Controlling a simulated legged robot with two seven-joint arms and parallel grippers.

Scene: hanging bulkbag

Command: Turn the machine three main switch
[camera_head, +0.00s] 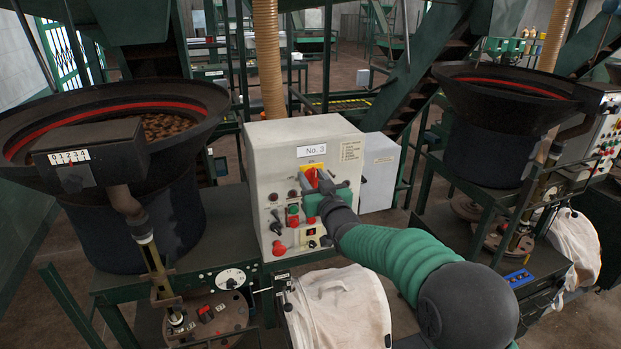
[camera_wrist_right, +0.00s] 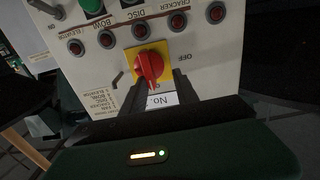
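The machine three control box (camera_head: 300,145) carries a "No. 3" label (camera_head: 318,150). Its main switch is a red knob (camera_head: 311,177) on a yellow plate, partly covered by my right gripper (camera_head: 327,184) in the head view. In the right wrist view, which is upside down, the red knob (camera_wrist_right: 148,66) sits on the yellow plate (camera_wrist_right: 135,54) near an "OFF" marking. My right gripper (camera_wrist_right: 158,82) has its two dark fingers apart, with the knob's handle between the tips. I cannot tell whether either finger touches it. My left gripper is not in view.
Several indicator lamps and buttons sit close to the switch, including a red button (camera_head: 279,248). A large hopper (camera_head: 120,110) stands to the left, and another (camera_head: 510,95) to the right. A white cloth-covered bin (camera_head: 337,310) is below the box.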

